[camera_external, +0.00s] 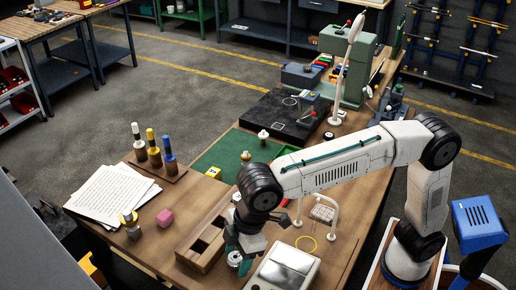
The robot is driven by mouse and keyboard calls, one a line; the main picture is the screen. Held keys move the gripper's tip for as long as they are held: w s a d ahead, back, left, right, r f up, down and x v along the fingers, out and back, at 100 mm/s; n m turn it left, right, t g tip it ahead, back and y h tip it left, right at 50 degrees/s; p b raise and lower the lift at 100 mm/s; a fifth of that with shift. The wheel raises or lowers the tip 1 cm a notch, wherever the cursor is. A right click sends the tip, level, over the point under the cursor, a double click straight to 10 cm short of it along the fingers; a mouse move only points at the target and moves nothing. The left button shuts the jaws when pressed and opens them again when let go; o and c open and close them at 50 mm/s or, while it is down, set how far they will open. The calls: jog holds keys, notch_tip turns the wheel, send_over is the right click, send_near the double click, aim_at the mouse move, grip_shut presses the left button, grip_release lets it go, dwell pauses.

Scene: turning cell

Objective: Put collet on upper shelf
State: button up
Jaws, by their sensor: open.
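My gripper (241,252) points down at the front of the workbench, right of a wooden compartment tray (190,259). Its jaws are open. A small silvery round part (235,259) is right at the fingertips; it may be the collet, but it is too small and partly covered to be sure. I cannot tell whether the fingers touch it. Other small metal parts stand on the green mat: one with a tan top (245,156) and a pale one (263,135). I cannot make out for certain which place is the upper shelf.
A grey-white boxy device (285,268) stands close right of my gripper. A black plate (270,112) lies behind.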

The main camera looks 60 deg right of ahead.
jog(key=v, duration=1.2)
jog(key=shift+d, duration=0.1)
